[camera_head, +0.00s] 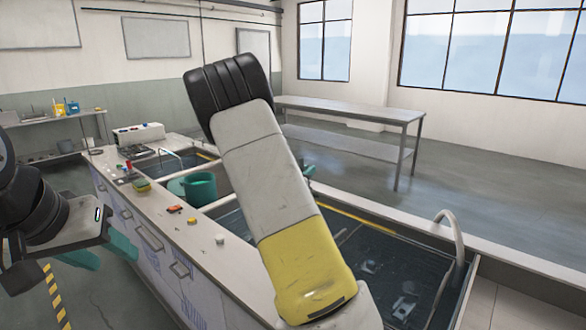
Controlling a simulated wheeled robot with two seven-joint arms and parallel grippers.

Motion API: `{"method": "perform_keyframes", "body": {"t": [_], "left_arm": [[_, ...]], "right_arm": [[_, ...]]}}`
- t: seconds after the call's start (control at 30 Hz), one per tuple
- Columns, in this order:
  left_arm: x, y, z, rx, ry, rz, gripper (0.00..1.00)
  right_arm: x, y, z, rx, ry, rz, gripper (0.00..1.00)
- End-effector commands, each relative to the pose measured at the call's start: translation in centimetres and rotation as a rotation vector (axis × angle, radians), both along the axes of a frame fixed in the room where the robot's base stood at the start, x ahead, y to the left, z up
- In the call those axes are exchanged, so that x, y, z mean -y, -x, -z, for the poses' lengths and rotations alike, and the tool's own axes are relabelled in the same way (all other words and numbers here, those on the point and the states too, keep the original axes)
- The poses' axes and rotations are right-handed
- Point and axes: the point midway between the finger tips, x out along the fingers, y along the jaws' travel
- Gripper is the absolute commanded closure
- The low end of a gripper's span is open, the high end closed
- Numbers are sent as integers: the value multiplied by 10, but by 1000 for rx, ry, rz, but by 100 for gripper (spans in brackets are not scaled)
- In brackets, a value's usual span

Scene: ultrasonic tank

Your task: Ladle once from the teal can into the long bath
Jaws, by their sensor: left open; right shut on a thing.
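The teal can (200,189) stands at the near end of the small basin, beside the long bath, partly hidden by my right arm. The long bath (385,262) holds dark liquid, with several small things in it. My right arm crosses the middle of the view and hides much of the bath. Only a small teal and dark part of my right gripper (308,171) shows past the arm, over the bath's far side. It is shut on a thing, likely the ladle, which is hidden. My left gripper (102,251) is open and empty, left of the counter, with teal fingers.
A curved metal tap (455,235) rises at the bath's right end. A white box (140,133) stands at the back. A bare steel table (350,111) stands beyond.

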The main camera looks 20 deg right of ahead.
Motion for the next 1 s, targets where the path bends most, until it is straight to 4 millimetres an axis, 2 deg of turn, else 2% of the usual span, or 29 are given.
{"method": "perform_keyframes", "body": {"t": [0.43, 1.0], "left_arm": [[0, 0, 0, 0, 0, 0, 52], [0, 0, 0, 0, 0, 0, 52]], "right_arm": [[-33, -37, 2, -226, 204, 0, 100], [-71, -80, 29, -513, 461, -1, 100]]}}
